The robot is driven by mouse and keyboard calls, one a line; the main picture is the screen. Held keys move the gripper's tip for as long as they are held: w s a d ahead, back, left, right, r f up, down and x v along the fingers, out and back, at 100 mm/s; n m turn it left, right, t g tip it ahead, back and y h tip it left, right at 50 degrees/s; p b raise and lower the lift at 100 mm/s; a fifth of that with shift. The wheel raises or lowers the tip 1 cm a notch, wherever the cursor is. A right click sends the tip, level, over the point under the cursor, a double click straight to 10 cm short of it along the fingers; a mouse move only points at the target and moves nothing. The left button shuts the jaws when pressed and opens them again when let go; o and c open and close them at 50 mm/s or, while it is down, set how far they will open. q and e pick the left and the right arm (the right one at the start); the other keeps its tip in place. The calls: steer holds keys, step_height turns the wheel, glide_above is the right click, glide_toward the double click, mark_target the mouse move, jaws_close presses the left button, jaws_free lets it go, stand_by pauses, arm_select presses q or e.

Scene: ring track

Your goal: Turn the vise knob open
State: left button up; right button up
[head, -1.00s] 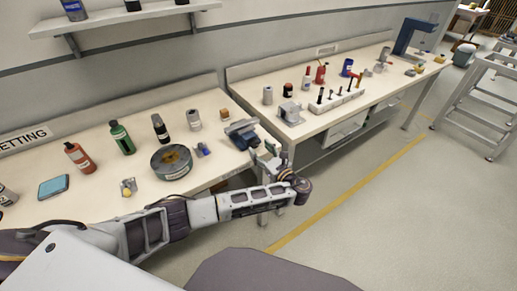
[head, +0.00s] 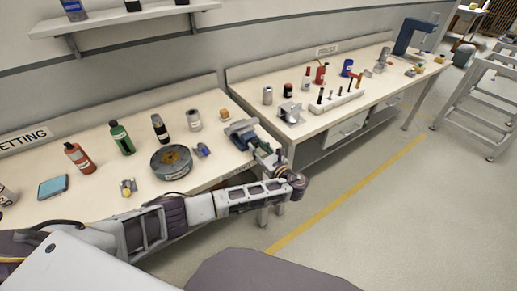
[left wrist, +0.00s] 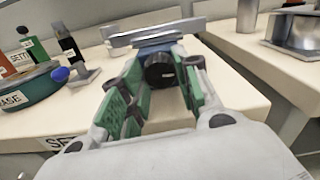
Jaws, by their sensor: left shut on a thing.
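The blue-grey vise (head: 239,130) stands at the front right corner of the near bench. It also shows in the left wrist view, with its grey jaw bar (left wrist: 155,33) on top and its round black knob (left wrist: 160,71) facing me. My left gripper (head: 264,153) reaches the vise from the front. In the left wrist view its green-padded fingers (left wrist: 158,88) stand on either side of the knob, shut on it. The contact points are partly hidden by the fingers. My right gripper is not in view.
On the near bench are a round green-grey tin (head: 171,163), a small blue-ended part (head: 202,151), several bottles and a blue tablet (head: 53,187). A second bench to the right holds a grey metal block (head: 290,112) and a peg rack (head: 337,102). A gap separates the benches.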

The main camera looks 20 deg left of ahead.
arm_select(q)
steer(key=shift+n, duration=0.5)
steer(key=shift+n+p, duration=0.45)
steer(key=shift+n, duration=0.45)
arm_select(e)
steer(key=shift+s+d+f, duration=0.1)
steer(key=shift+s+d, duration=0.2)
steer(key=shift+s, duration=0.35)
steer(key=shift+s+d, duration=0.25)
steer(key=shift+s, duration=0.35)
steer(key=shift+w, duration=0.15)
arm_select(q)
steer(key=o, duration=1.1)
steer(key=shift+c, duration=0.2)
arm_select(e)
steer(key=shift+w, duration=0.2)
